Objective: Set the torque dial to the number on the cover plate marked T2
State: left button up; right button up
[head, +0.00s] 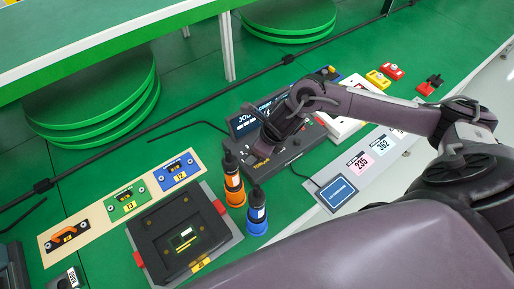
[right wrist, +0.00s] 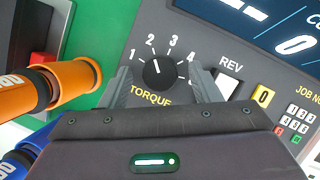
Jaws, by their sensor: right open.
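The black torque dial (right wrist: 158,73) sits on the dark control panel (head: 290,165), with numbers around it and "TORQUE" below. Its white pointer mark points up and slightly left, about at the 2. My right gripper (right wrist: 162,84) is open, with one finger on each side of the dial; I cannot tell whether they touch it. In the head view my right gripper (head: 266,150) is over the panel and hides the dial.
The REV switch (right wrist: 226,84) is just right of the dial. Number cards (head: 358,163) lie at right.

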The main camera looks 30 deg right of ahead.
jog(key=v, duration=0.8)
jog(key=shift+b, duration=0.35)
jog(key=shift+f, duration=0.1)
